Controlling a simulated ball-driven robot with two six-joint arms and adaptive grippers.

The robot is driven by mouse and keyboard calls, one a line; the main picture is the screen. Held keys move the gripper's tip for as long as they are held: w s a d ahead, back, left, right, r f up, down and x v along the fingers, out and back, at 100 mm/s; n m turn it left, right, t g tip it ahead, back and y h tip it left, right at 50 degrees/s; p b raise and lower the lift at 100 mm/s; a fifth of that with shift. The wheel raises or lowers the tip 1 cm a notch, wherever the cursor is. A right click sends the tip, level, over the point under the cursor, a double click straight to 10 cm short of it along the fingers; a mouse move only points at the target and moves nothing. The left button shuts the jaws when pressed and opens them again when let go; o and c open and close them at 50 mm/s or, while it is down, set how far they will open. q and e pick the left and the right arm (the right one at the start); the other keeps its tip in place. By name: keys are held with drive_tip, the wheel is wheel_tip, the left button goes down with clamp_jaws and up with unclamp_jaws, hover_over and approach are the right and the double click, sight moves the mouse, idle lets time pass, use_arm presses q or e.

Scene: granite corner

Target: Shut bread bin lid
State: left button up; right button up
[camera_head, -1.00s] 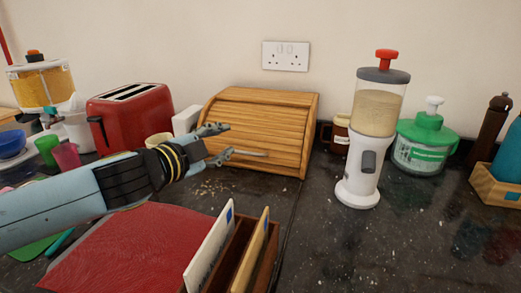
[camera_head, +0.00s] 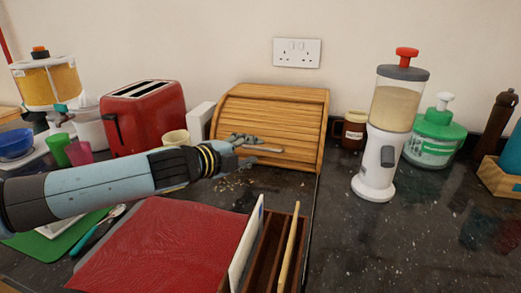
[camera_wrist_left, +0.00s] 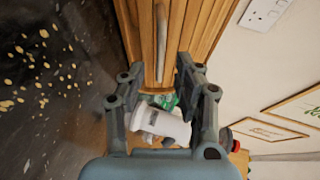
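The wooden bread bin (camera_head: 285,100) stands against the wall in the head view, its slatted roll lid (camera_head: 295,128) down over the front. A light bar handle (camera_head: 268,150) runs across the lower part of the lid. My left gripper (camera_head: 252,150) is at the left end of this handle, fingers apart. In the left wrist view the open fingers (camera_wrist_left: 160,78) point along the slats, with the handle (camera_wrist_left: 162,40) ahead between them. I cannot tell whether a finger touches the lid. My right gripper is in neither view.
A red toaster (camera_head: 145,118) and a cream mug (camera_head: 176,138) stand left of the bin. A white dispenser (camera_head: 378,160) and a brown jar (camera_head: 354,130) are to its right. A letter rack (camera_head: 270,250) and red mat (camera_head: 165,245) lie in front. Crumbs are scattered on the counter.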

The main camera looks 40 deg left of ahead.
sight(259, 149)
use_arm(q)
drive_tip(key=shift+x, duration=2.3)
clamp_jaws()
